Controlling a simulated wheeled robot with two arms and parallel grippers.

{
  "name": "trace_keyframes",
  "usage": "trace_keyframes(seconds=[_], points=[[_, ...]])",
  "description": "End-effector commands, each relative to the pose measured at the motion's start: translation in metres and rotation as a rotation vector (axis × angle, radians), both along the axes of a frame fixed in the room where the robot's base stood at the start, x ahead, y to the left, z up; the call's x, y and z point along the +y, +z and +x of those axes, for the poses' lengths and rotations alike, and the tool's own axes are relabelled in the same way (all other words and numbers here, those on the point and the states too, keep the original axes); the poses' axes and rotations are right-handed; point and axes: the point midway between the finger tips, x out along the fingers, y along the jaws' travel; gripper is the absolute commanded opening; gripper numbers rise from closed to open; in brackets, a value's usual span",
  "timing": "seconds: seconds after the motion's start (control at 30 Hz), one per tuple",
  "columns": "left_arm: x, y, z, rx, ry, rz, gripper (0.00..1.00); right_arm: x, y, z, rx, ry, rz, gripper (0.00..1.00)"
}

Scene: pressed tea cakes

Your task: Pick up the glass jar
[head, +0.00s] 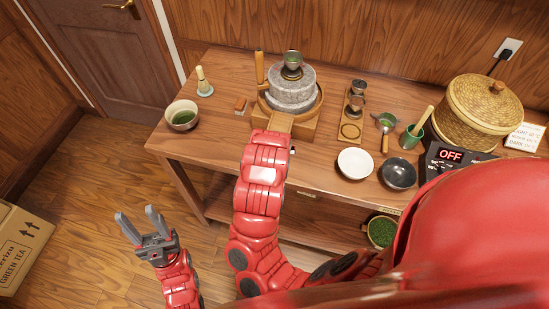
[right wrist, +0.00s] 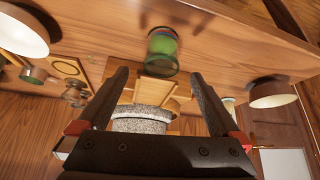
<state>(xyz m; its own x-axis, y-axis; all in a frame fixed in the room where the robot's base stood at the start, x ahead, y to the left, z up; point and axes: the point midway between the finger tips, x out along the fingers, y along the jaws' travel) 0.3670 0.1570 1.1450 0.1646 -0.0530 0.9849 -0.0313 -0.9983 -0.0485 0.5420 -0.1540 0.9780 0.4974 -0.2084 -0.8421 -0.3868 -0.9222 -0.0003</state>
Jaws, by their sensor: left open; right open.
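In the right wrist view, a small glass jar (right wrist: 162,48) with green contents stands on the wooden table (right wrist: 235,35), in front of the stone mill's wooden spout. My right gripper (right wrist: 160,74) is open, one finger to each side of the jar in the picture; no contact with it shows. In the head view my right arm hides this jar and the right gripper. My left gripper (head: 138,222) is open and empty, over the floor left of the table.
The stone mill (head: 292,92) stands close behind my right arm. A matcha bowl (head: 182,116) is to its left. A white bowl (head: 355,163), a dark bowl (head: 398,173), a green cup (head: 411,137) and a lidded basket (head: 485,110) stand to the right.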

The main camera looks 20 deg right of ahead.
Motion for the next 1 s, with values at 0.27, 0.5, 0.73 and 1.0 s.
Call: trace_keyframes(seconds=[0.27, 0.5, 0.73, 1.0], points=[[0.0, 0.01, 0.0, 0.0, 0.0, 0.0, 0.5, -0.01, -0.031, 0.018, 0.004, -0.004, -0.003, 1.0], [0.0, 0.013, 0.0, 0.0, 0.0, 0.0, 0.5, -0.011, -0.042, 0.026, -0.001, -0.002, 0.0, 1.0], [0.0, 0.028, 0.0, 0.0, 0.0, 0.0, 0.5, -0.013, -0.063, 0.035, 0.007, -0.003, 0.0, 1.0], [0.0, 0.032, 0.0, 0.0, 0.0, 0.0, 0.5, -0.017, -0.084, 0.049, 0.0, -0.001, -0.001, 1.0]])
